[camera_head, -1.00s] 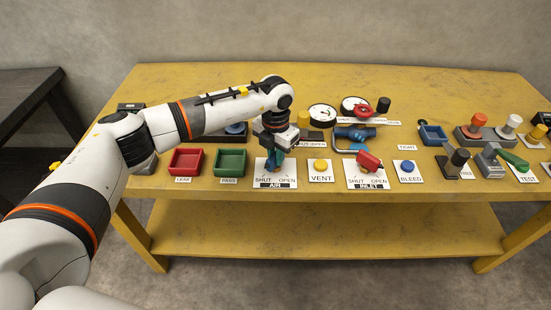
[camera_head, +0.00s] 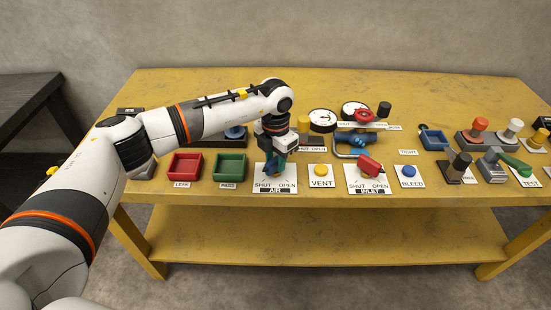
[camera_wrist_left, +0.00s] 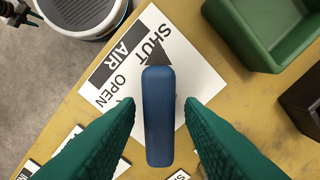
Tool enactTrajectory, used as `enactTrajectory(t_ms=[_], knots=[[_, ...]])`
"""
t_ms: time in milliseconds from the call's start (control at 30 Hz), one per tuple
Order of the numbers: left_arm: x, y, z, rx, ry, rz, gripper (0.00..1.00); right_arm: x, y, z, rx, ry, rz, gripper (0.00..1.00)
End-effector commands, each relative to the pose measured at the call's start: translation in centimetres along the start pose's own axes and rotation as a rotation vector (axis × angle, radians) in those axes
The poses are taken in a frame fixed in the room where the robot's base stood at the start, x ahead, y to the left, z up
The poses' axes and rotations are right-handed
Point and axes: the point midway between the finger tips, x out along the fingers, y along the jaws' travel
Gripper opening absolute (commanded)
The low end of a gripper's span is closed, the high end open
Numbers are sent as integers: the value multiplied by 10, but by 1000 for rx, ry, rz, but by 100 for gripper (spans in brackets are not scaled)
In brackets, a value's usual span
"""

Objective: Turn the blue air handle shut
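The blue air handle (camera_wrist_left: 158,118) is a long rounded bar over a white AIR plate (camera_wrist_left: 185,75) marked SHUT and OPEN. The plate also shows in the head view (camera_head: 262,183), where my gripper mostly hides the handle. My left gripper (camera_wrist_left: 159,104) points down over the plate with its green fingers apart. The handle lies between the fingers, with a visible gap on each side. The left gripper also shows in the head view (camera_head: 275,168). My right gripper is in neither view.
A green tray (camera_head: 230,167) and a red tray (camera_head: 185,166) stand left of the plate. The VENT button (camera_head: 321,169) and the red INLET handle (camera_head: 370,166) are to its right. Gauges (camera_head: 322,119) and a blue-bodied valve (camera_head: 356,139) stand behind.

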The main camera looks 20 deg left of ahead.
Motion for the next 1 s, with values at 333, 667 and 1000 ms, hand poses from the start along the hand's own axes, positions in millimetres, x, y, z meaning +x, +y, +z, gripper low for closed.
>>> enactTrajectory(t_ms=[333, 667, 1000], knots=[[-1, 0, 0, -1, -2, 0, 39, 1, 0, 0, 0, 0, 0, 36], [-56, 0, -1, -1, 3, -1, 39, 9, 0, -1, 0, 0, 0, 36], [-112, 0, 0, -1, 0, 1, 39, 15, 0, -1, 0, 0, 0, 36]])
